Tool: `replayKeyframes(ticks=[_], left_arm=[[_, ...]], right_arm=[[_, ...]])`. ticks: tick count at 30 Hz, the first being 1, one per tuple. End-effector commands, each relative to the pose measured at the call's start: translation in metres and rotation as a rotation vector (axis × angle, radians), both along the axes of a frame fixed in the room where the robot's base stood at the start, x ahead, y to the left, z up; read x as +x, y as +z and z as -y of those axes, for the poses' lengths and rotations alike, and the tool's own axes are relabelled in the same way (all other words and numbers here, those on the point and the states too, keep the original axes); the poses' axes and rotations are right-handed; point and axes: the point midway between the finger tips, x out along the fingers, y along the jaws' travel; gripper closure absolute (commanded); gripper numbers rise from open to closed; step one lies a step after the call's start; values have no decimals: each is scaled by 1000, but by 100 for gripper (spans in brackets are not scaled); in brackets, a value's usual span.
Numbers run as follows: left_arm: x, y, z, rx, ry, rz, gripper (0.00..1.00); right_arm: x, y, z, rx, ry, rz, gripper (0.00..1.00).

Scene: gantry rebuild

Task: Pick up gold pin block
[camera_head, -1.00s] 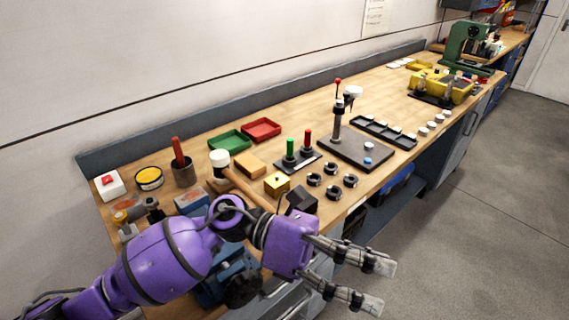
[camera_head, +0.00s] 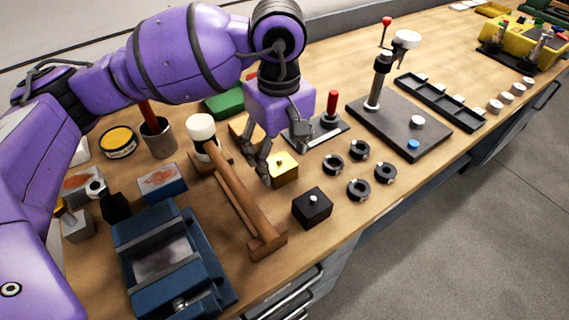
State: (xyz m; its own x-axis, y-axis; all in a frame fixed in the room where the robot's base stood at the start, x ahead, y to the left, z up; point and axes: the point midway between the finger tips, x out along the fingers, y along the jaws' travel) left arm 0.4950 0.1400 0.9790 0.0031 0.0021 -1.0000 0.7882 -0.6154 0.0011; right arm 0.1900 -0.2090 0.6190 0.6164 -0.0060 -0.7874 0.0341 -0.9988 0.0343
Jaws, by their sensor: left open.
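The gold pin block (camera_head: 286,172) is a small yellow cube with a pin on top, standing on the wooden bench. My left gripper (camera_head: 282,152) points down close behind and above it, with its fingers apart. One finger reaches down at the block's left side; the other is behind it to the right. Nothing is between the fingers that I can see being held, and I cannot tell whether a finger touches the block. My right gripper is not in view.
A black pin block (camera_head: 312,209) stands just in front, with several black rings (camera_head: 359,189) to the right. A wooden-handled mallet (camera_head: 245,195) lies to the left, beside a blue vise (camera_head: 170,262). A red-handled stand (camera_head: 331,122) is close behind the gripper.

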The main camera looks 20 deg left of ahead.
Motion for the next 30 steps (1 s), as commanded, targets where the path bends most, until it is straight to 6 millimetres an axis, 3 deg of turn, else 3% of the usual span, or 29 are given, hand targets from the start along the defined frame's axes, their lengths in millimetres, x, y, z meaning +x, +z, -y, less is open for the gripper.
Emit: replayKeyframes(ticks=[9, 17, 30], left_arm=[[1, -41, -3, -3, 1, -3, 31], [1, -44, -3, -2, 1, -3, 31], [1, -44, -3, -2, 1, -3, 89]], right_arm=[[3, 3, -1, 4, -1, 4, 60], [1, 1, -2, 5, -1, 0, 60], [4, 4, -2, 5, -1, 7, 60]])
